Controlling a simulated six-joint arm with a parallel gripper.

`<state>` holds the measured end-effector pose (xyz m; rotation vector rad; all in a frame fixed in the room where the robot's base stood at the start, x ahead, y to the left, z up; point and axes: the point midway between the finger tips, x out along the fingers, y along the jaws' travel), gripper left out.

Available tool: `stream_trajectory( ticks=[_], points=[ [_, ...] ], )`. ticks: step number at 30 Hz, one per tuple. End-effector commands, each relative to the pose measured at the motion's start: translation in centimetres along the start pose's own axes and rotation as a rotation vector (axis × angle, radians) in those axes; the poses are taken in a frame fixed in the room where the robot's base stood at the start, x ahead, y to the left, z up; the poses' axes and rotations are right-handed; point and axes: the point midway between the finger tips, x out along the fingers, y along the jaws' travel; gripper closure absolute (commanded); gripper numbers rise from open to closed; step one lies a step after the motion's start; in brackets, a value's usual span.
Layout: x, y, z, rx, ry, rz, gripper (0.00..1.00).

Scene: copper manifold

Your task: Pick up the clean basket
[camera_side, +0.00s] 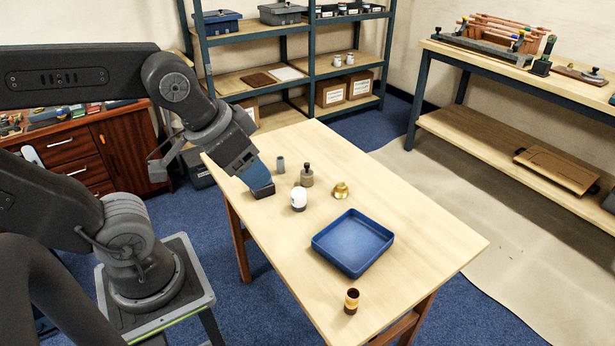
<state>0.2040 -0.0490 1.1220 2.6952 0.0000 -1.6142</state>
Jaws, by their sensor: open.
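No thing on the wooden table (430,236) can be told for certain as the clean basket. A small white-topped cylinder (298,198) stands upright near the table's left side. A small grey cylinder (280,164) stands behind it. A grey-brown piece with a black knob (307,177) and a brass fitting (341,190) are to its right. A copper-brown cylinder with a pale band (351,301) stands near the front edge. My gripper (262,191) is open, low over the table's left edge, pointing down, left of the white-topped cylinder and apart from it. Its fingertips show only as a dark block.
A shallow blue tray (317,245) lies empty in the middle front of the table. The table's right part is clear. A shelf rack (262,33) stands behind, a workbench (540,75) at right, and a wooden drawer cabinet (130,150) at left.

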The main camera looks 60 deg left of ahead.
Motion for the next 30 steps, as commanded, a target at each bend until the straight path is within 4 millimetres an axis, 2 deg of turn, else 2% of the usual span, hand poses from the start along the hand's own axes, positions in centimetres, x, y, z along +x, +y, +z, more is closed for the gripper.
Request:
stream_trajectory(
  ticks=[1, 5, 11, 14, 17, 23, 27, 30],
  points=[
    [0.0, 0.0, 0.0, 0.0, 0.0, 0.0, 0.37],
    [0.0, 0.0, 0.0, 0.0, 0.0, 0.0, 0.26],
    [0.0, 0.0, -0.1, -0.001, 0.0, -0.001, 0.26],
    [0.3, -0.4, -0.8, -0.024, -0.006, -0.013, 0.26],
    [1.1, -1.4, -2.8, -0.083, -0.02, -0.044, 0.26],
    [5.2, -5.5, -8.7, -0.278, -0.053, -0.146, 0.26],
    [9.3, -9.3, -12.1, -0.417, -0.067, -0.214, 0.26],
    [12.8, -12.4, -13.9, -0.511, -0.076, -0.261, 0.26]
  ],
)
